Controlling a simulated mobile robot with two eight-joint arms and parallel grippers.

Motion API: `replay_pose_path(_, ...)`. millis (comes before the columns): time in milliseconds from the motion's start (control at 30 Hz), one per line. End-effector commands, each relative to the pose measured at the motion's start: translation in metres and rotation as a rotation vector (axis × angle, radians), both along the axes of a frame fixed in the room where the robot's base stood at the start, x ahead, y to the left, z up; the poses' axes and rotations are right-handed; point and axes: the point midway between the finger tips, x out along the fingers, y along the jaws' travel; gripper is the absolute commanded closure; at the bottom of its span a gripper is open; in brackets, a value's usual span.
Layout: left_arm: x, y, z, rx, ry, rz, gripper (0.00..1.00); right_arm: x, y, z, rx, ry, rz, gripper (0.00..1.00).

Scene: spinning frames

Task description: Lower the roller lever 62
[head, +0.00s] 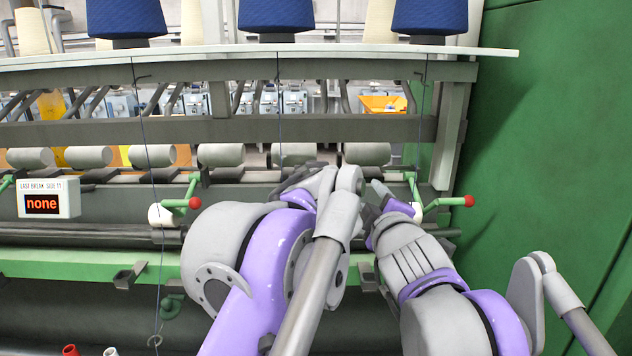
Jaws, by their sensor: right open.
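Two green roller levers with red ball ends show in the head view, a left one (183,194) and a right one (430,197). No number is readable on either, so I cannot tell which is 62. My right gripper (375,203) is open and empty, a little left of the right lever and apart from its red ball. Its fingertips are partly hidden by my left arm. My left gripper (292,178) is mostly hidden behind its own arm, between the two levers. I cannot tell whether it holds anything.
Grey rollers (221,155) line the frame behind the levers. Blue yarn cones (276,16) stand on the shelf (345,48) above, and thin threads hang down. A green wall (550,150) closes the right side. A sign (48,199) at left reads "none".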

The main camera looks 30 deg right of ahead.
Motion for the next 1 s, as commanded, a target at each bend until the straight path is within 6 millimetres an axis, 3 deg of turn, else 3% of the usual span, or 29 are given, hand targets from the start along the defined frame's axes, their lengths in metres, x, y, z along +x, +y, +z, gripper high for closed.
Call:
replay_pose_path(100, 0.0, 0.0, 0.0, 0.0, 0.0, 0.0, 1.0, -0.02, 0.01, -0.037, 0.176, 0.031, -0.049, 0.52)
replay_pose_path(200, 0.0, 0.0, 0.0, 0.0, 0.0, 0.0, 1.0, -0.035, 0.023, -0.072, 0.231, 0.096, -0.067, 0.52)
replay_pose_path(367, 0.0, 0.0, 0.0, 0.0, 0.0, 0.0, 1.0, -0.029, 0.035, -0.08, -0.089, 0.219, 0.03, 0.52)
replay_pose_path(567, 0.0, 0.0, 0.0, 0.0, 0.0, 0.0, 1.0, -0.011, 0.061, -0.078, -0.599, 0.345, 0.184, 0.52)
replay_pose_path(733, 0.0, 0.0, 0.0, 0.0, 0.0, 0.0, 1.0, 0.005, 0.103, -0.087, -1.195, 0.453, 0.351, 0.52)
replay_pose_path(867, 0.0, 0.0, 0.0, 0.0, 0.0, 0.0, 1.0, 0.011, 0.144, -0.108, -1.693, 0.505, 0.477, 0.52)
replay_pose_path(1000, 0.0, 0.0, 0.0, 0.0, 0.0, 0.0, 1.0, 0.009, 0.188, -0.142, -2.235, 0.509, 0.599, 0.52)
